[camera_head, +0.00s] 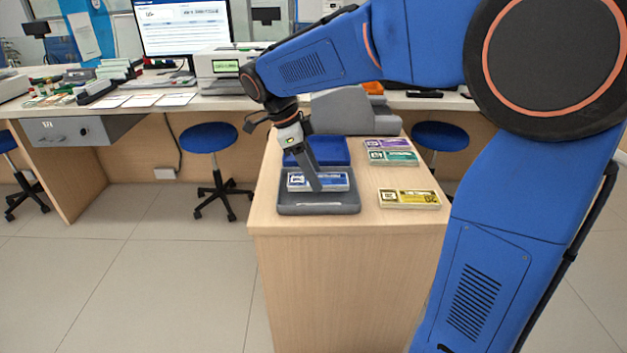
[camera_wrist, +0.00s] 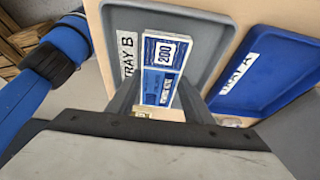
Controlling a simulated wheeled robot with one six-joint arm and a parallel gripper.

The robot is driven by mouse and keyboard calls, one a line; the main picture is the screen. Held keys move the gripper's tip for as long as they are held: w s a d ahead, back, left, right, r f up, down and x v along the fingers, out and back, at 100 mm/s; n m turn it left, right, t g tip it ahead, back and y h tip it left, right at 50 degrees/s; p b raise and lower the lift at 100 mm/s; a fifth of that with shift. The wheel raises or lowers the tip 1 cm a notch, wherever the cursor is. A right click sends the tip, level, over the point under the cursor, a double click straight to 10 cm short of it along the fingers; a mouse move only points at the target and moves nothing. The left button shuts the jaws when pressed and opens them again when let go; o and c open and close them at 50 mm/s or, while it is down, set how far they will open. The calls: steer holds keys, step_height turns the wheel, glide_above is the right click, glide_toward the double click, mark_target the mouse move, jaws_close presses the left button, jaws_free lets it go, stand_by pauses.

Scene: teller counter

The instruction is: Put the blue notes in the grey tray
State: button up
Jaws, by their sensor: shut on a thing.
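The blue notes (camera_head: 299,183) are a flat banded bundle with a white border, marked 200 in the wrist view (camera_wrist: 157,82). My gripper (camera_head: 317,187) is shut on them, with one finger on each long side in the wrist view (camera_wrist: 160,95). The grey tray (camera_head: 318,208) is shallow and lies near the front left of the wooden counter. In the wrist view it bears the label TRAY B (camera_wrist: 218,35). The notes are within the tray's outline in both views. I cannot tell whether they touch its floor.
A blue tray (camera_head: 335,150), labelled TRAY A, lies just behind the grey tray. Purple notes (camera_head: 400,144), green notes (camera_head: 405,158) and yellow notes (camera_head: 420,199) lie on the right of the counter. A grey machine (camera_head: 345,112) stands behind. Bare wood separates the trays from these bundles.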

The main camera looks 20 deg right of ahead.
steer(key=shift+f, duration=1.2)
steer(key=o, duration=1.1)
steer(key=v, duration=1.2)
steer(key=shift+s+d+f+n+t+y, duration=0.9)
steer(key=shift+s+d+f+n, duration=1.25)
steer(key=shift+s+n, duration=1.75)
steer(key=shift+s+d+f+n+t+y, duration=0.5)
steer(key=shift+s+d+f+n+t, duration=0.9)
steer(key=shift+s+f+n, duration=2.3)
steer(key=shift+s+d+f+n+t+y, duration=0.75)
steer(key=shift+s+d+f+n, duration=0.95)
steer(key=shift+s+n, duration=2.35)
